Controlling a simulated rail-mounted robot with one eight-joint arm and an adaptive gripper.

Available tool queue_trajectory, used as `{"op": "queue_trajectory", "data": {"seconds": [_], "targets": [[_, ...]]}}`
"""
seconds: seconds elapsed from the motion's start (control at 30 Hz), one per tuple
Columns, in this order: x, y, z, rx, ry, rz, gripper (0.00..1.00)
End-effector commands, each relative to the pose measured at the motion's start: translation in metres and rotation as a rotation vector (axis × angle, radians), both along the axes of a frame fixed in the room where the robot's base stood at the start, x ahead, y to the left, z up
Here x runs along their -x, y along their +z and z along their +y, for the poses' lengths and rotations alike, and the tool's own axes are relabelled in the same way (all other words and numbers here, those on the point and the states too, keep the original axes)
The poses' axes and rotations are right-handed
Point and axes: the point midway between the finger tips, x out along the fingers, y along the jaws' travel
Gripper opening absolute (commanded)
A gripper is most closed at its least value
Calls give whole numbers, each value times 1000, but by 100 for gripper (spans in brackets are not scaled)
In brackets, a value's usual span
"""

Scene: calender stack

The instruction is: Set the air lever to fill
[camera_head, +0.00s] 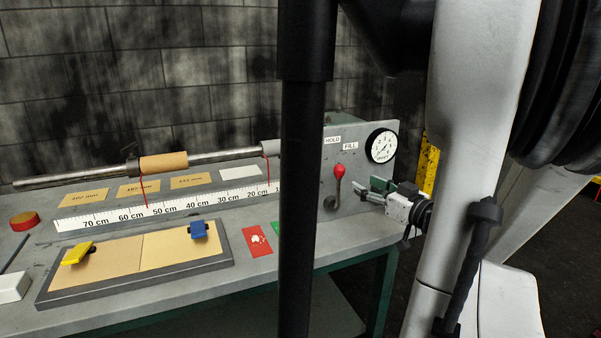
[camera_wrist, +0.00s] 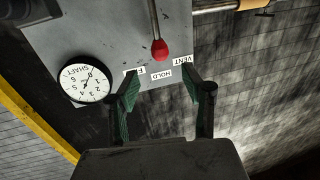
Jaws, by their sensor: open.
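The air lever (camera_head: 338,187) has a red knob (camera_head: 340,170) and stands on the front of a grey panel (camera_head: 355,192). In the wrist view the red knob (camera_wrist: 159,49) points at the HOLD label (camera_wrist: 161,74). The FILL label (camera_wrist: 134,71) is to its left there, partly covered by a finger, and the VENT label (camera_wrist: 183,61) is to its right. In the head view FILL (camera_head: 350,146) is right of HOLD (camera_head: 333,140). My gripper (camera_head: 370,191) is right of the lever, apart from it. In the wrist view my gripper (camera_wrist: 163,83) is open and empty, its green-padded fingers short of the knob.
A round SHAFT gauge (camera_head: 382,146) is on the panel's upper right. A long roller shaft (camera_head: 210,157) lies behind a white ruler (camera_head: 165,206). A tray (camera_head: 140,292) holds a yellow and a blue clip. A yellow post (camera_head: 428,165) stands behind the gripper.

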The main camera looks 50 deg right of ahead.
Motion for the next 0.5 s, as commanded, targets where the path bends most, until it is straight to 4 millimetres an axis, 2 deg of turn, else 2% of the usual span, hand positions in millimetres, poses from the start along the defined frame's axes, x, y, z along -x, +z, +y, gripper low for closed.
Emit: {"op": "queue_trajectory", "data": {"seconds": [0.5], "targets": [[-84, -1, -22, -1, 3, 1, 44]]}}
